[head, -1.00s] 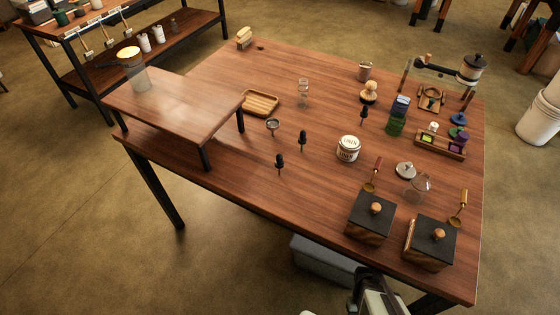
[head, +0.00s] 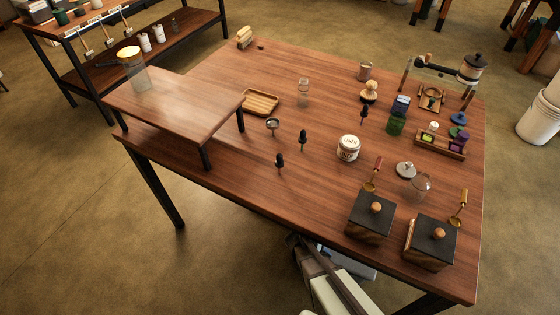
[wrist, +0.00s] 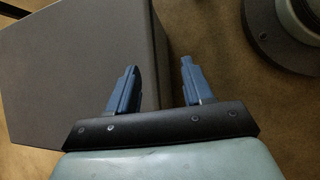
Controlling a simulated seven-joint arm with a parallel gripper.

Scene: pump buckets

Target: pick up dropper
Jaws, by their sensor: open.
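Several small black-topped items that look like droppers stand on the wooden table. One dropper (head: 279,161) is near the front edge, a second dropper (head: 302,138) is just behind it to the right, and a third (head: 364,112) stands farther back right. All look upright. My gripper (wrist: 160,72) is open and empty in the wrist view, its two blue fingers apart. In the head view my gripper (head: 293,241) is low at the table's front edge, apart from the droppers. No dropper shows in the wrist view.
A raised wooden stand (head: 175,105) is at left. A grey box (wrist: 70,75) lies beneath my gripper.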

